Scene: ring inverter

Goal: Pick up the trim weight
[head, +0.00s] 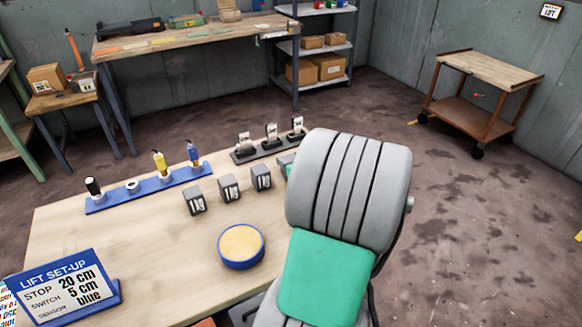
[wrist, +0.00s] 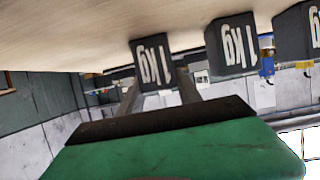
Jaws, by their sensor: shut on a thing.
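Three dark grey blocks marked "1kg" stand in a row on the workbench in the head view: a left one (head: 195,200), a middle one (head: 230,188) and a right one (head: 261,178). In the wrist view, which is upside down, my gripper (wrist: 158,88) is shut on the end trim weight (wrist: 152,62), with a finger on each side. It matches the right block of the row. I cannot tell whether it touches the table or is just clear of it. The other two weights (wrist: 232,45) (wrist: 298,32) stand beside it. My arm hides most of my gripper in the head view.
A blue rack (head: 150,190) with coloured plugs stands behind the weights, and a black stand (head: 268,149) with several upright pieces is further right. A round yellow-topped blue pad (head: 241,246) lies in front. A "LIFT SET-UP" sign (head: 62,287) stands front left.

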